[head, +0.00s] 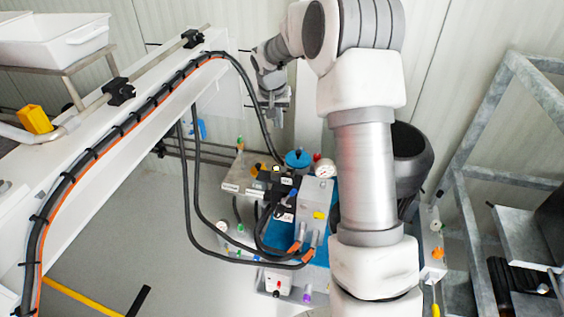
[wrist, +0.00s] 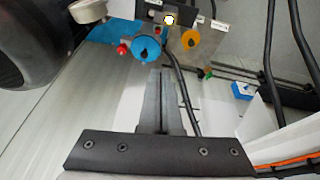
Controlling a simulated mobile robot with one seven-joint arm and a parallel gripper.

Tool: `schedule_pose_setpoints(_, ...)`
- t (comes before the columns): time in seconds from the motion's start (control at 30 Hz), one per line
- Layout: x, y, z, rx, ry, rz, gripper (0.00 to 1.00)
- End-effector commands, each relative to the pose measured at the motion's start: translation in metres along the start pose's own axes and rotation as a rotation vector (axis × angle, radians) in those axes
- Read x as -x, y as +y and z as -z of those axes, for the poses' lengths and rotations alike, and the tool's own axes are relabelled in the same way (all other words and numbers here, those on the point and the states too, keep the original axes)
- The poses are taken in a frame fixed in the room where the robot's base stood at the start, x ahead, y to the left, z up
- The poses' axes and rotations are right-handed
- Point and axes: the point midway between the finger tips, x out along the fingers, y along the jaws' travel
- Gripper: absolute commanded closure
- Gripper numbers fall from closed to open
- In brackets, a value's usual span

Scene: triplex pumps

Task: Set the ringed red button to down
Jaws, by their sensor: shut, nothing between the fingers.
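A small red button (head: 317,157) shows at the back of the pump unit, beside a blue round knob (head: 298,158) and a white dial gauge (head: 325,168). In the wrist view a red button (wrist: 122,48) sits just left of the blue knob (wrist: 146,48). A ring around it is too small to make out clearly, and I cannot tell whether it is up or down. My gripper (head: 274,100) is above and behind the unit, apart from it. In the wrist view its fingers (wrist: 161,76) are shut and empty, pointing toward the blue knob without visible contact.
An orange knob (wrist: 190,38) is right of the blue knob. Black hoses (head: 190,190) loop from a white beam (head: 130,130) to the unit. A grey metal frame (head: 470,170) stands at right.

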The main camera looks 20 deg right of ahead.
Motion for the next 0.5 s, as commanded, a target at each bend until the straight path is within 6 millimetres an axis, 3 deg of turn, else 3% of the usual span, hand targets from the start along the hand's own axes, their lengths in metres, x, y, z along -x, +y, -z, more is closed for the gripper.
schedule_pose_setpoints(0.03,-0.033,0.000,0.000,-0.023,-0.014,-0.001,1.00)
schedule_pose_setpoints(0.2,-0.097,-0.001,0.006,-0.087,-0.031,0.000,1.00)
schedule_pose_setpoints(0.3,-0.118,0.000,0.007,-0.111,-0.037,0.000,1.00)
schedule_pose_setpoints(0.5,-0.136,0.000,0.007,-0.125,-0.040,-0.001,1.00)
